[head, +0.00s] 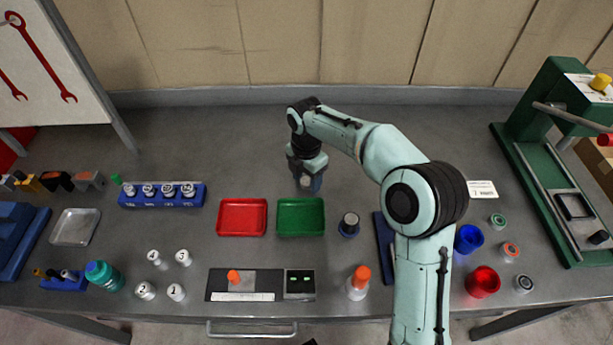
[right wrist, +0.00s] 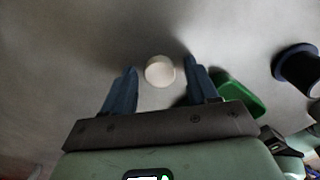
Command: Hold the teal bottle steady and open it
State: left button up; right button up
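My right gripper (head: 308,182) points down at the back middle of the bench, behind the red and green trays, far from the bottle. In the right wrist view its two blue fingers (right wrist: 161,72) are spread apart. A small round white thing (right wrist: 160,71) shows between the fingertips, with gaps to both fingers; I cannot tell its height. My left gripper does not show.
A red tray (head: 242,217), a green tray (head: 301,217) and a blue rack (head: 162,195) of weights stand mid-bench. White numbered pieces (head: 145,291) stand right of the bottle. A green press (head: 560,160) stands at the right. The back left-middle of the bench is bare.

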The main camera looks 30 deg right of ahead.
aim_at(306, 181)
notch_tip(306, 181, up, 12)
jog(key=p, duration=0.2)
jog(key=shift+r+p, duration=0.15)
jog(key=shift+p, duration=0.2)
